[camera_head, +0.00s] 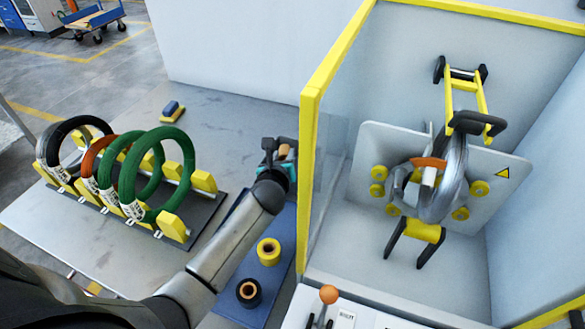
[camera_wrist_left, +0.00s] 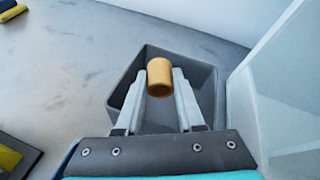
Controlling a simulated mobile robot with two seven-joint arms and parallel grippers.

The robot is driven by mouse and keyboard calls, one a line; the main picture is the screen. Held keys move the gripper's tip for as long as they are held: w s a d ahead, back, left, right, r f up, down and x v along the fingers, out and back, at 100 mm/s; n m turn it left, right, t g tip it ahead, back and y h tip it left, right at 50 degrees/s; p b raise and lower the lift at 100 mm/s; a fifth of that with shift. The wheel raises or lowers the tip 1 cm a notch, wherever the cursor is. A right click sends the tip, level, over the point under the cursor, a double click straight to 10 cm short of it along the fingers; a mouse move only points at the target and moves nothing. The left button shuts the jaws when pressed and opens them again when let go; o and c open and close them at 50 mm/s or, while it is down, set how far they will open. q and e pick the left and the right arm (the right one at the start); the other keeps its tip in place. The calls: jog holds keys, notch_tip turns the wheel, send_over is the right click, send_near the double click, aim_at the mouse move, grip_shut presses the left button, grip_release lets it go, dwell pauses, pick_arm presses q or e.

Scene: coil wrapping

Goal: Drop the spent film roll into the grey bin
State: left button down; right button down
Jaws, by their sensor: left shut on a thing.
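The spent film roll (camera_wrist_left: 160,78) is a short tan-brown cylinder. My left gripper (camera_wrist_left: 161,85) is shut on it, with one pale finger on each side. In the left wrist view, the roll overlaps the open grey bin (camera_wrist_left: 205,98), which appears beneath the fingers. Its height above the bin is hard to judge. In the head view, my left gripper (camera_head: 286,156) is beside the yellow-framed enclosure, with a bit of the tan roll showing. The bin is hard to make out there behind the gripper. My right gripper is not in view.
The yellow-framed enclosure (camera_head: 312,150) holds a wrapping machine with a silver coil (camera_head: 452,180). A rack of green, orange and black coils (camera_head: 178,225) stands at left. A yellow roll (camera_head: 268,251) and a black roll (camera_head: 248,292) stand on a blue mat (camera_head: 272,284).

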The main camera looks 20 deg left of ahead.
pick_arm(q)
jog(key=shift+c, duration=2.2)
grip_release()
jog(key=shift+s+d+r, duration=0.15)
jog(key=shift+s+r, duration=0.1)
jog(key=shift+s, duration=0.25)
jog(key=p+v, duration=0.4)
jog(key=v, duration=1)
jog(key=shift+s, duration=0.15)
